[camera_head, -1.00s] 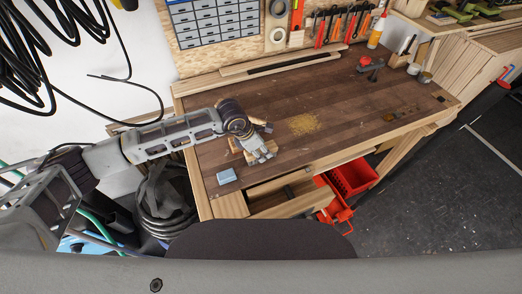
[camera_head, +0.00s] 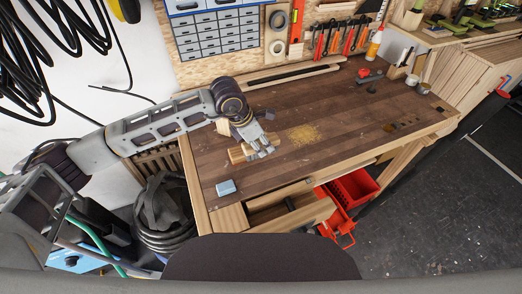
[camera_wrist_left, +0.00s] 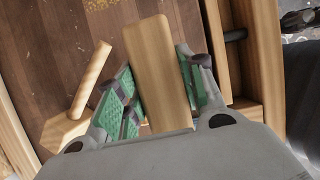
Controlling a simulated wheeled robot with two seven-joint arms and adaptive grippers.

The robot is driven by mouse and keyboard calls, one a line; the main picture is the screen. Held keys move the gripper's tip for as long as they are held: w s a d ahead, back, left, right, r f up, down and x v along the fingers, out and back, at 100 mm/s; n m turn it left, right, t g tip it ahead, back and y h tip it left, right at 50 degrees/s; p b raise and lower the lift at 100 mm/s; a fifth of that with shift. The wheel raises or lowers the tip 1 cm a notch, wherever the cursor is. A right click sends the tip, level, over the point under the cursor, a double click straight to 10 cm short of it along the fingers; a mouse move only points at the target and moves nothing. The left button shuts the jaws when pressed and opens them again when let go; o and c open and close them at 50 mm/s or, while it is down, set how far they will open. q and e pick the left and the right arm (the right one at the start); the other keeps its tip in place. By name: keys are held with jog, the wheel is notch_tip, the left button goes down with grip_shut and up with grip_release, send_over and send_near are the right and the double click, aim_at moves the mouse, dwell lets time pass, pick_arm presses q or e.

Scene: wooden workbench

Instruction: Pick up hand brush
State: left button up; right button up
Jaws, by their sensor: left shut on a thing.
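The hand brush shows in the left wrist view as a flat pale wooden piece (camera_wrist_left: 157,70) between my green-padded fingers. My left gripper (camera_head: 264,149) is shut on it, over the left part of the bench; it also shows in the wrist view (camera_wrist_left: 160,90). In the head view, pale wood of the brush (camera_head: 236,155) shows just left of the fingers. Its bristles are hidden, and I cannot tell whether it is clear of the bench top. My right gripper is not in view.
A wooden mallet-like tool (camera_wrist_left: 91,80) lies beside the brush. Sawdust (camera_head: 303,134) is spread on the workbench (camera_head: 330,155) right of the gripper. A blue block (camera_head: 226,187) lies near the front left corner. An open drawer (camera_head: 285,205) and red bins (camera_head: 352,188) are below the front edge.

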pick_arm(q)
jog(key=shift+r, duration=0.35)
jog(key=o, duration=0.5)
jog(key=c, duration=0.4)
jog(key=shift+o, duration=0.2)
jog(key=shift+s+a+f, duration=0.1)
